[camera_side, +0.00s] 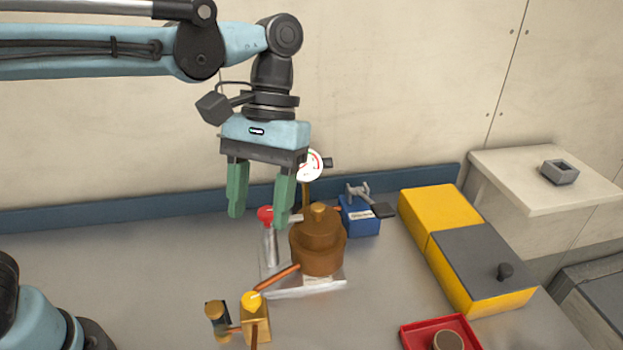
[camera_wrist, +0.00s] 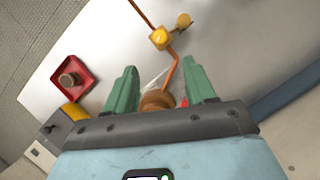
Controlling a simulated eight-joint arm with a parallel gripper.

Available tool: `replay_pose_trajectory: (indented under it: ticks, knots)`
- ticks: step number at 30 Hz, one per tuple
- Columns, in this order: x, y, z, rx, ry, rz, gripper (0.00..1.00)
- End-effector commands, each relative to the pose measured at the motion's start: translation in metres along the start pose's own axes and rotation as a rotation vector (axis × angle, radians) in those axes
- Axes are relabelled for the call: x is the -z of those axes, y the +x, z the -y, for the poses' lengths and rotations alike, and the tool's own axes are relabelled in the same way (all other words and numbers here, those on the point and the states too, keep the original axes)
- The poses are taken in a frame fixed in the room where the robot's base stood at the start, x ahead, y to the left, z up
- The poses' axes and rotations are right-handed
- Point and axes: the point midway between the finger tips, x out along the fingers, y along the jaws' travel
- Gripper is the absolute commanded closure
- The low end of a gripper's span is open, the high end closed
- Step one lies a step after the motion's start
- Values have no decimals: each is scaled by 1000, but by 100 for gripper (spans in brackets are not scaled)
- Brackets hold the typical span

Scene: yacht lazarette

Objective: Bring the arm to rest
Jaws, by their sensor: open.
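My gripper (camera_side: 260,199) hangs pointing down above the bench, with its two green fingers apart and nothing between them. In the side view it is up and to the left of a brown copper-coloured vessel (camera_side: 318,247), in front of the back wall. In the wrist view my gripper (camera_wrist: 158,92) is also open, and the vessel (camera_wrist: 156,100) shows partly between and beyond its fingers, mostly hidden by the gripper body. The fingers look clear of everything below.
A red-topped cylinder (camera_side: 268,240), a gauge (camera_side: 310,165) and a yellow-capped valve (camera_side: 253,315) surround the vessel. A blue box (camera_side: 360,217), a yellow case (camera_side: 440,212) and a red tray (camera_side: 408,336) lie to the right. The bench's left part (camera_side: 130,265) is clear.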

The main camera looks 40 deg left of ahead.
Motion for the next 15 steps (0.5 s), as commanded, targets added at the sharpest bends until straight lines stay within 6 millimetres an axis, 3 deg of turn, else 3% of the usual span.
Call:
replay_pose_trajectory:
  ticks: [9,15]
  knots:
    - [1,0,2,-8,2,-12,45]
    - [13,5,29,-83,39,-162,45]
